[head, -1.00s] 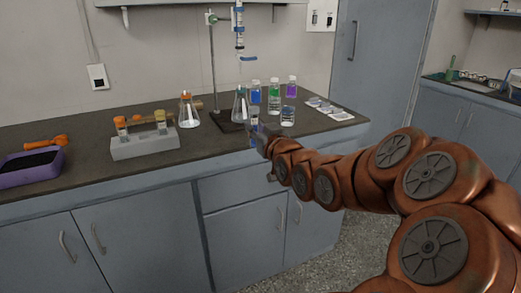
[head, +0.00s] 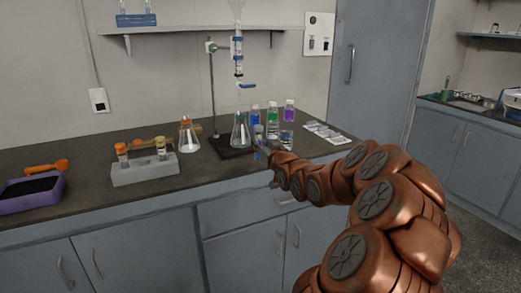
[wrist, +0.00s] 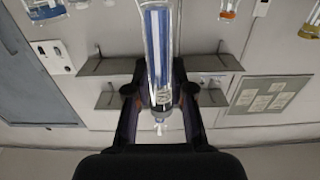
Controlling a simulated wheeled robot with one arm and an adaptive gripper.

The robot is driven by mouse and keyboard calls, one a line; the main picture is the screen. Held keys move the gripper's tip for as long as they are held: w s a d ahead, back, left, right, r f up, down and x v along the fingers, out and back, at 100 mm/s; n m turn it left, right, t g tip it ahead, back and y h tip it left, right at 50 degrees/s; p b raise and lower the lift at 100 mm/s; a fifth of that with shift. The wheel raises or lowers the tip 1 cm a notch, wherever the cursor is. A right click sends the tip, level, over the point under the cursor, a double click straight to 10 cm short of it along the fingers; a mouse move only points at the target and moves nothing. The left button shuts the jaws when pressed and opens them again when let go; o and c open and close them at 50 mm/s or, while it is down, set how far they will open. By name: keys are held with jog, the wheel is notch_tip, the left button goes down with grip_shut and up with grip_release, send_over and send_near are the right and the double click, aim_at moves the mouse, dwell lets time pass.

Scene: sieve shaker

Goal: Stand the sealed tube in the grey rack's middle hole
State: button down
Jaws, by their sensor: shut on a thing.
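My gripper (wrist: 160,108) is shut on a clear tube with a blue band (wrist: 157,45), seen in the wrist view between its two dark fingers. The wrist picture is upside down, and I cannot make out the tube's cap. In the head view my gripper (head: 268,156) is at the counter's front edge, in front of the bottles, with the tube (head: 258,136) showing pale and small. The grey rack (head: 145,175) stands well to its left on the counter.
A flask (head: 188,138) stands right of the rack. A burette stand with a dark base (head: 228,150) and another flask is farther right. Several coloured bottles (head: 272,123) are behind my gripper. A purple tray (head: 30,196) is far left. The counter front by the rack is clear.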

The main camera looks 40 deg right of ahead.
jog(key=w+d, duration=0.2)
jog(key=d, duration=0.1)
jog(key=shift+w+f, duration=0.35)
jog(key=shift+w, duration=0.05)
jog(key=shift+f, duration=1.6)
jog(key=shift+f, duration=0.25)
jog(key=c, duration=1)
grip_release()
jog(key=shift+r, duration=0.15)
jog(key=shift+s, duration=0.15)
jog(key=v, duration=1.1)
jog(key=shift+s+a, duration=0.15)
jog(key=shift+s, duration=0.2)
